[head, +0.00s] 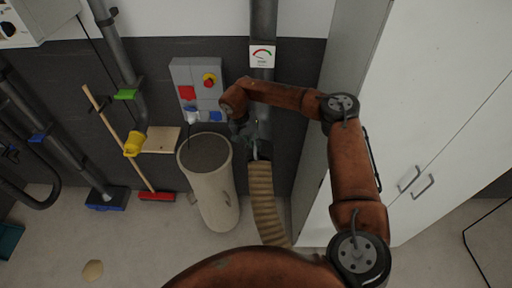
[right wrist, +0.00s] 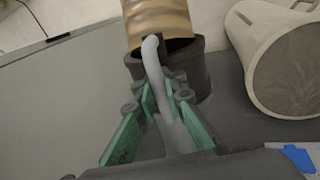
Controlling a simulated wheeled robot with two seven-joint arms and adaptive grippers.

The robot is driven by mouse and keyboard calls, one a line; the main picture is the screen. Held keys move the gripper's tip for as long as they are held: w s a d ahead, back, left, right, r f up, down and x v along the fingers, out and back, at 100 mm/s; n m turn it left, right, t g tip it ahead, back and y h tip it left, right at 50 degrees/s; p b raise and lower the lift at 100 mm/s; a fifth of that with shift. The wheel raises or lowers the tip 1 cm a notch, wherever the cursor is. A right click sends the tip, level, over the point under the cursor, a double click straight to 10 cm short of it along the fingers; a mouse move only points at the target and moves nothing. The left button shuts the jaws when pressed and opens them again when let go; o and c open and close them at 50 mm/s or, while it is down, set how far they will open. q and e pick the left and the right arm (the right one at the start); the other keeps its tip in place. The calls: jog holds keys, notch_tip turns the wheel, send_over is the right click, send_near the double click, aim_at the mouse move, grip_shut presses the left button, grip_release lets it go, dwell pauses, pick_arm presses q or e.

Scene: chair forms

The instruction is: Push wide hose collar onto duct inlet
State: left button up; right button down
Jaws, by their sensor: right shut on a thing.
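The tan ribbed hose (head: 264,203) hangs below the grey vertical duct (head: 263,22) in the head view. Its dark wide collar (head: 262,150) is at the hose's upper end; in the right wrist view the collar (right wrist: 205,60) surrounds the hose end (right wrist: 157,20). My right gripper (head: 246,130) is at the collar, its green fingers (right wrist: 155,105) shut on a grey bent handle (right wrist: 153,55) beside the collar. The duct inlet is hidden behind my gripper and arm, so I cannot tell whether the collar touches it. My left gripper is out of view.
A beige bin (head: 214,190) stands just left of the hose. A white cabinet (head: 420,130) stands close on the right. A broom (head: 120,140) leans at left; a tan disc (head: 93,270) lies on the floor.

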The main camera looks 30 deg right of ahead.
jog(key=shift+w+r, duration=0.1)
jog(key=c, duration=1.9)
grip_release()
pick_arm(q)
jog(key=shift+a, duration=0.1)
pick_arm(e)
jog(key=shift+f, duration=0.2)
